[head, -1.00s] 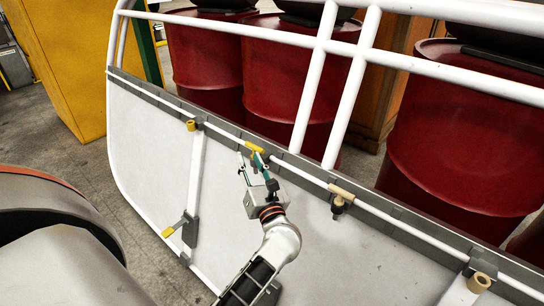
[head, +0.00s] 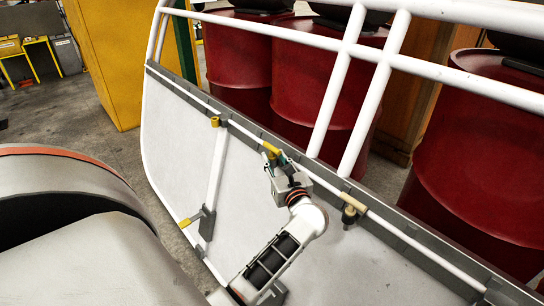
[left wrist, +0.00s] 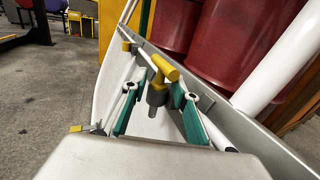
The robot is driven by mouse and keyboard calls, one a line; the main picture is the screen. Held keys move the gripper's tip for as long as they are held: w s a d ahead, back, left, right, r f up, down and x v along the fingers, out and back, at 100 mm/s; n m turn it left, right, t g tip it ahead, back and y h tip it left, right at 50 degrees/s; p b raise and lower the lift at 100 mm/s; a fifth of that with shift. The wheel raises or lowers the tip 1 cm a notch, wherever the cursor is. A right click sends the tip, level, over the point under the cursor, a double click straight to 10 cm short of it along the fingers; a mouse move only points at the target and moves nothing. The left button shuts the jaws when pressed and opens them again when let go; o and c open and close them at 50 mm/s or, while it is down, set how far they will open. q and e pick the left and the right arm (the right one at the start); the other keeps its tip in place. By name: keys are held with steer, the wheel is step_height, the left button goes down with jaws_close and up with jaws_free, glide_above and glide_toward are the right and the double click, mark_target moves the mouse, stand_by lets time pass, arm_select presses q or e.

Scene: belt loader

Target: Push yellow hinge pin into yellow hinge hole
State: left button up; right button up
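A yellow hinge pin (head: 270,148) with a bar-shaped head sits at the rail along the top of the white panel. In the left wrist view its yellow head (left wrist: 165,68) stands above a grey cylinder (left wrist: 157,95); whether that cylinder is its hinge hole I cannot tell. My left gripper (head: 277,165) is at this pin. In the left wrist view its two green fingers (left wrist: 160,108) are spread on either side of the grey cylinder, with visible gaps. It is open and holds nothing. My right gripper is not in view.
A yellow ring-like fitting (head: 215,121) lies left along the rail, and a beige pin (head: 353,203) on a dark fitting lies right. A yellow-tipped lever (head: 185,223) is low on the panel. White tubes (head: 338,80) and red drums (head: 240,55) stand behind.

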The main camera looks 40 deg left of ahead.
arm_select(q)
steer(key=shift+x, duration=1.5)
steer(key=shift+d, duration=0.1)
jaws_close()
steer(key=shift+r, duration=0.1)
steer(key=shift+r, duration=0.25)
step_height(320, 180, up, 12)
steer(key=p, duration=0.2)
steer(key=shift+p, duration=0.3)
step_height(320, 180, up, 7)
steer(key=p, duration=0.1)
steer(key=shift+r, duration=0.2)
